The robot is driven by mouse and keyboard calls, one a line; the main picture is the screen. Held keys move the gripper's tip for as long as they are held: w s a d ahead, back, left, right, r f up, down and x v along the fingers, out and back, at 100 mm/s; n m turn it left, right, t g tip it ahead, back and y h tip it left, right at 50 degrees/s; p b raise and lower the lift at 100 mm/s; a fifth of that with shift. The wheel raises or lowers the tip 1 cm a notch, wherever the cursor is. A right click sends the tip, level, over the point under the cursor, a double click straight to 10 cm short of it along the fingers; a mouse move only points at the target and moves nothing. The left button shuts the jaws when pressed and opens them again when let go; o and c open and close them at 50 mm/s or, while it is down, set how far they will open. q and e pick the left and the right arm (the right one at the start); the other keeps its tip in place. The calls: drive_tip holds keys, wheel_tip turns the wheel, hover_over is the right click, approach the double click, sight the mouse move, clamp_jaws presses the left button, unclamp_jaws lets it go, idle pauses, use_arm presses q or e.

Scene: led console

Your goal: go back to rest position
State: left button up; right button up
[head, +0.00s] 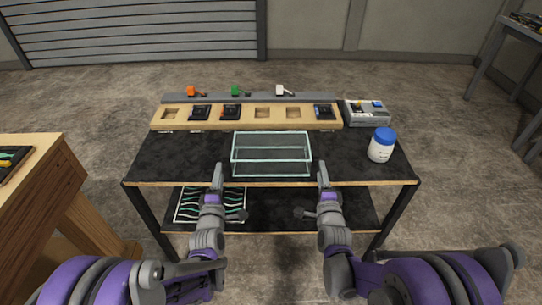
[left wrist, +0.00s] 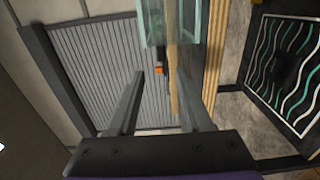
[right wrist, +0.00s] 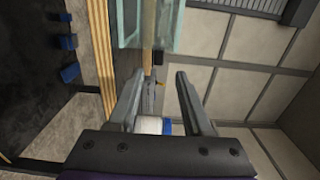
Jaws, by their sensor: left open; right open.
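My left gripper (head: 217,182) is open and empty in front of the table's near edge, left of centre in the head view. Its two fingers also show apart in the left wrist view (left wrist: 160,105), with nothing between them. My right gripper (head: 324,182) is open and empty at about the same height, right of centre. Its fingers show apart in the right wrist view (right wrist: 158,100). Both grippers are apart from the clear glass-like box (head: 271,168) on the dark table top (head: 185,160). The two arms look roughly mirrored.
A wooden strip (head: 246,114) with several square sockets, some holding black modules, lies at the back. Orange (head: 192,91), green (head: 236,90) and white (head: 281,90) levers stand behind it. A grey device (head: 367,113) and a blue-lidded white jar (head: 382,145) stand right. A tray (head: 182,207) lies on the lower shelf.

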drive_tip(key=shift+s, duration=0.45)
